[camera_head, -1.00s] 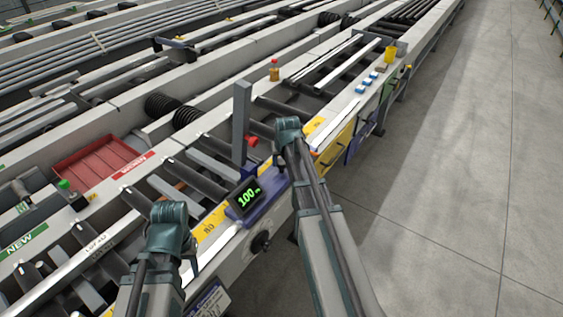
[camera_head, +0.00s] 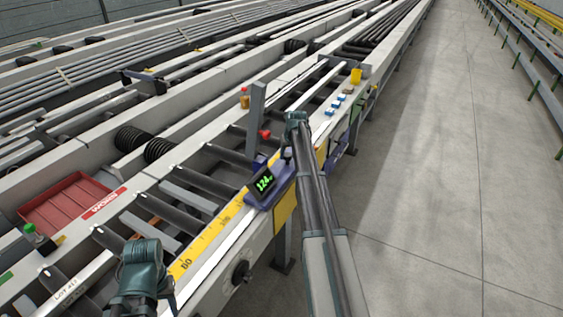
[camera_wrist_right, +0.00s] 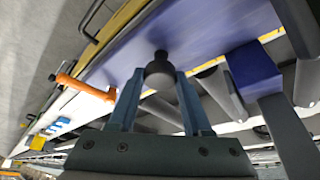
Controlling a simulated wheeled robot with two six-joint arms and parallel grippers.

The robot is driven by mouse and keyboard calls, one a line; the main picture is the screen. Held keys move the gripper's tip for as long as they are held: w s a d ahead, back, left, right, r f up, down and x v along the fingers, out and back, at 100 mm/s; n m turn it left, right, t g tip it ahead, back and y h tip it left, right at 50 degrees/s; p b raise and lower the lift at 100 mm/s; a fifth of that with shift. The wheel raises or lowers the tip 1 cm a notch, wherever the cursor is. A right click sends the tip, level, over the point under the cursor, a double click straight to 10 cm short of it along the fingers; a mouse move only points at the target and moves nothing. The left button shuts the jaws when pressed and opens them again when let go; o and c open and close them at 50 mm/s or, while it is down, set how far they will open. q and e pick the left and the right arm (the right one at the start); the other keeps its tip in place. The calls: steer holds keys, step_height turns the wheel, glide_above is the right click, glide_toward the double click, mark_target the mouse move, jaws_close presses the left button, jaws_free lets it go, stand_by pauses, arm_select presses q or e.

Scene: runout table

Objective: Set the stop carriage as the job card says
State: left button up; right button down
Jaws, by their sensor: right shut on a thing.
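The stop carriage (camera_head: 266,193) is a blue-purple slide on the table's near rail. It bears a dark display (camera_head: 263,183) with green digits that look like 124, and an upright grey post (camera_head: 256,115) stands by it. In the right wrist view its blue plate (camera_wrist_right: 205,38) fills the top. My right gripper (camera_wrist_right: 160,75) is shut on a round black knob (camera_wrist_right: 160,62) at the plate. My left gripper (camera_head: 160,285) hangs over the near rail at the lower left, its fingers mostly hidden. No job card is readable here.
A yellow scale strip (camera_head: 205,240) runs along the near rail. A red knob (camera_head: 264,134) shows by the post. A red tray (camera_head: 70,203) lies at the left. A yellow cup (camera_head: 356,76) and small blue-and-white blocks (camera_head: 336,104) sit farther along the rail. The right floor is clear.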

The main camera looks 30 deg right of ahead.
steer(key=shift+w+d, duration=0.35)
steer(key=shift+d, duration=0.25)
steer(key=shift+c, duration=1.7)
jaws_free()
arm_select(q)
step_height(320, 180, up, 13)
steer(key=p, duration=1.2)
steer(key=shift+p, duration=0.4)
arm_select(e)
steer(key=v, duration=1.4)
arm_select(q)
steer(key=shift+f, duration=0.15)
arm_select(e)
steer(key=shift+f, duration=0.1)
